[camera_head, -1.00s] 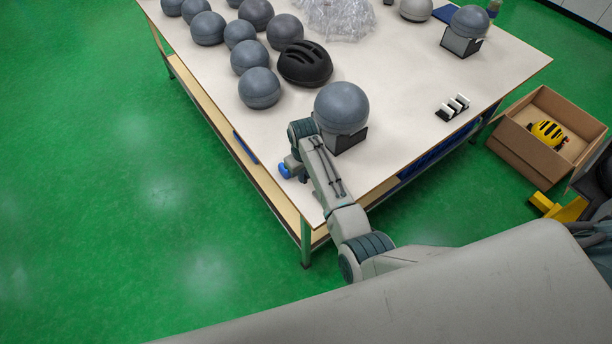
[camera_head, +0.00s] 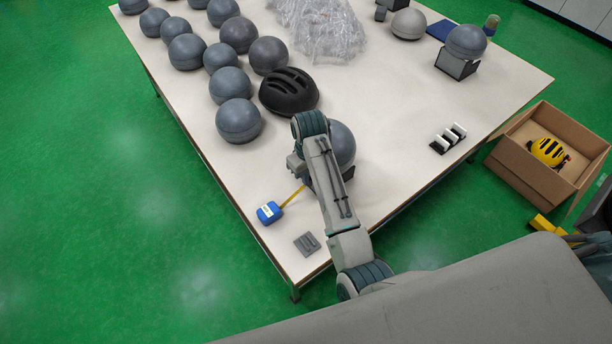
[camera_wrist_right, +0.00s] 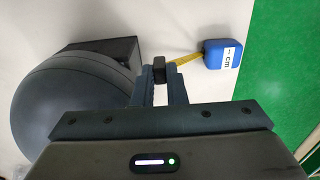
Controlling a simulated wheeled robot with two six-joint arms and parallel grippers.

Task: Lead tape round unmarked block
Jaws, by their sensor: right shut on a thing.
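A blue tape measure case (camera_head: 270,212) lies near the table's left edge, with a short length of yellow tape (camera_head: 293,196) drawn out towards my right gripper (camera_head: 304,177). In the right wrist view the case (camera_wrist_right: 221,54) is on the right, and my right gripper (camera_wrist_right: 160,76) is shut on the black tab (camera_wrist_right: 159,70) at the tape's end. A large grey ball-shaped block (camera_head: 343,146) on a dark stand is partly hidden behind my right arm. In the wrist view the block (camera_wrist_right: 70,95) is left of the fingers, apart from the tape. My left gripper is not in view.
Several grey balls (camera_head: 238,120) and a black helmet (camera_head: 289,91) stand farther back. A small grey plate (camera_head: 307,243) lies at the near corner. Another ball on a stand (camera_head: 466,42) and a black-and-white rack (camera_head: 448,138) are to the right. A carton (camera_head: 527,176) holds a yellow helmet.

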